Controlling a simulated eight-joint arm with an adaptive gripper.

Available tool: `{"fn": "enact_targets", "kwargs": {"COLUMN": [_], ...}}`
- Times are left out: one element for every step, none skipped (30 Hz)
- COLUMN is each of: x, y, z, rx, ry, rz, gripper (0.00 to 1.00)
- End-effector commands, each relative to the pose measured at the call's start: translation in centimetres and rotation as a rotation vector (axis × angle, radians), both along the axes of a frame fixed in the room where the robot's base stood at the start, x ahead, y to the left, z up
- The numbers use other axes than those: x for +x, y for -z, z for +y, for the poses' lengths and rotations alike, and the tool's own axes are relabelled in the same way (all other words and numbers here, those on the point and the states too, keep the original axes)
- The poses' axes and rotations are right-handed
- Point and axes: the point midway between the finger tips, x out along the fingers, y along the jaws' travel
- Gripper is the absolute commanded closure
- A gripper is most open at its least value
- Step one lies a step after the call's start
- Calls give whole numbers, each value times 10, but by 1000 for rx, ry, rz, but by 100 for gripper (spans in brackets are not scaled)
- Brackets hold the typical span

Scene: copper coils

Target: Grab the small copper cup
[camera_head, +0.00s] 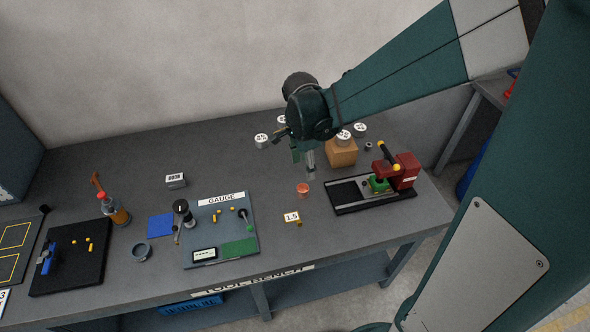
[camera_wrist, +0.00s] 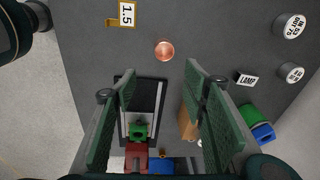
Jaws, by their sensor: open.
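The small copper cup (camera_head: 303,189) stands on the grey bench, just in front of my gripper and left of the black-and-red fixture. In the wrist view the round copper cup (camera_wrist: 165,51) shows from above, beyond the fingertips and roughly in line with the gap between them. My gripper (camera_head: 304,165) points down above the bench, close behind the cup. In the wrist view my gripper (camera_wrist: 160,72) has its two green fingers wide apart with nothing held between them. The cup appears apart from both fingers.
A "1.5" label tag (camera_head: 292,217) stands in front of the cup. The black-and-red fixture (camera_head: 375,194) is at the right, with a cardboard box (camera_head: 341,152) behind it. White-topped cans stand at the back. A gauge board (camera_head: 219,228) lies to the left.

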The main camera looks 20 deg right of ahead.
Motion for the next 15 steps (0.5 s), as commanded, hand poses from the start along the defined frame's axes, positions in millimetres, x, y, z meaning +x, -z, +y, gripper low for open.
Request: {"fn": "enact_targets", "kwargs": {"x": [5, 7, 9, 11, 13, 15, 16, 18, 19, 20, 21, 21, 22, 23, 23], "y": [11, 16, 23, 28, 33, 40, 44, 49, 54, 58, 61, 65, 67, 69, 72], "z": [1, 1, 2, 2, 3, 3, 3, 4, 4, 4, 4, 4, 5, 5, 5], "rx": [-1, -1, -1, -2, -3, -5, -6, -7, -9, -11, -12, -13, -15, -15, -17], "ry": [33, 54, 82, 103, 125, 151, 170, 189, 211, 226, 240, 256, 266, 275, 285], "rz": [9, 15, 22, 27, 32, 39, 43, 47, 52, 56, 60, 63, 65, 66, 68], "gripper": [57, 57, 57, 57, 57, 57, 57, 57, 57, 57, 57, 57, 57, 57, 57]}}
